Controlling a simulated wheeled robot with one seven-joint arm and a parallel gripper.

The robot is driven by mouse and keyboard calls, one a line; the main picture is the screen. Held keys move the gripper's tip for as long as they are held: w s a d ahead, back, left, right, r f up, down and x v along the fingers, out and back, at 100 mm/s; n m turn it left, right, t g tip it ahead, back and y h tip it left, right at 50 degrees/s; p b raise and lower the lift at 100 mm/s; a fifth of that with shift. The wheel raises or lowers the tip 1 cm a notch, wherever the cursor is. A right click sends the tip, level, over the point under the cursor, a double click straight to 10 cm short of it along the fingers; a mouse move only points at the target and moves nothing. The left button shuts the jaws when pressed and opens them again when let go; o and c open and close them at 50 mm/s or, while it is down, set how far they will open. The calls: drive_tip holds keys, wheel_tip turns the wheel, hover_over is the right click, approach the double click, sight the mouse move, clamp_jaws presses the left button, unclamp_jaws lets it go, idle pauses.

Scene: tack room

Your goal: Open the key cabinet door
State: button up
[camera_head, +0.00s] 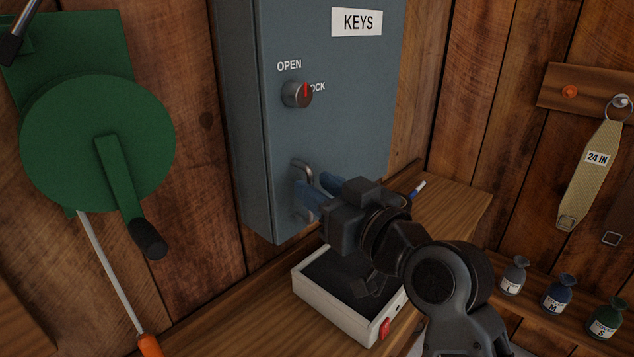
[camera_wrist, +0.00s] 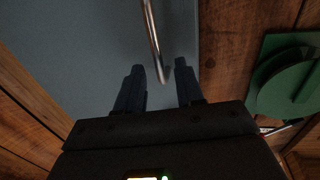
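The key cabinet (camera_head: 345,120) is a grey-blue metal box on the plank wall, labelled KEYS, and its door looks closed. A round knob (camera_head: 297,95) with a red mark sits on the door beside the words OPEN and LOCK; the red mark is on its right side, towards LOCK. A metal bar handle (camera_head: 303,172) is low on the door. My gripper (camera_head: 322,188) is at the handle with its blue fingers apart. In the wrist view, the handle (camera_wrist: 153,38) ends between the open fingertips (camera_wrist: 160,68), with gaps visible on both sides.
A white box with a dark top (camera_head: 345,320) and red switch sits on the wooden shelf (camera_head: 455,205) below my gripper. A green crank reel (camera_head: 85,140) hangs left. A tan strap (camera_head: 590,175) and several small labelled weights (camera_head: 557,293) are right.

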drive_tip(key=shift+w+a, duration=0.4)
drive_tip(key=shift+w, duration=0.1)
clamp_jaws()
idle(1.2)
